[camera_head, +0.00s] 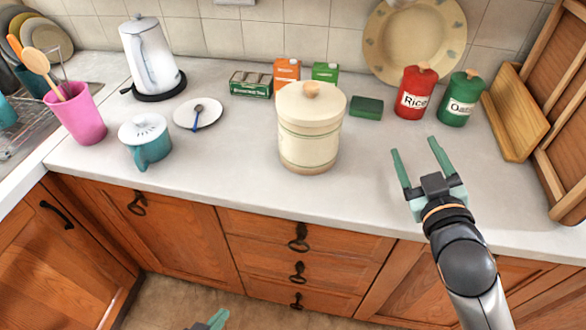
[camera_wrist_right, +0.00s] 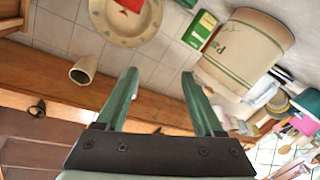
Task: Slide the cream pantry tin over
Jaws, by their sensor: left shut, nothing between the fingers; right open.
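The cream pantry tin (camera_head: 308,138), a round canister with a lid and wooden knob, stands upright on the counter in the middle of the head view. In the right wrist view the tin (camera_wrist_right: 245,48) shows tilted at the upper right, with green bands and partly visible lettering. My right gripper (camera_head: 415,147) is open and empty, to the right of the tin and clearly apart from it. Its two green fingers also show in the right wrist view (camera_wrist_right: 160,74). My left gripper (camera_head: 212,320) just shows at the bottom edge of the head view, shut and empty, below the counter front.
Red (camera_head: 414,96) and green (camera_head: 460,100) canisters stand at the back right. A teal pot (camera_head: 147,145), saucer (camera_head: 210,112) and kettle (camera_head: 151,60) are left. Counter is clear immediately right of the tin.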

